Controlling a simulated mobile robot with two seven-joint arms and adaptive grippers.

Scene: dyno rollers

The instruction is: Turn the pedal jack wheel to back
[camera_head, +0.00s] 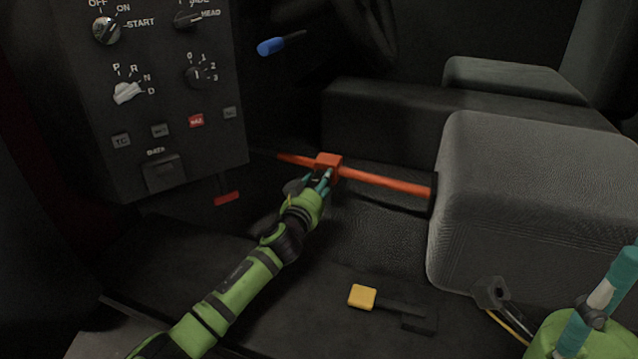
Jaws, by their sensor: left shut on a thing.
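The pedal jack is a long orange rod (385,183) running from the dark footwell at left to the front of the grey seat. An orange block (328,161) sits on the rod, left of its middle. I cannot make out a separate round wheel; this block may be the part that turns. My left gripper (325,180) reaches up from the lower left and is shut on the block, its teal fingers at the block's lower side and partly hiding it. My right gripper (597,300) is at the lower right corner, cut off by the frame, away from the jack.
A dark control panel (180,110) with knobs and buttons stands at the left. A red lever (227,198) is below it. A grey seat (540,190) fills the right. A yellow-ended pedal or lever (362,296) is low on the floor. A blue-ended stalk (271,46) is above.

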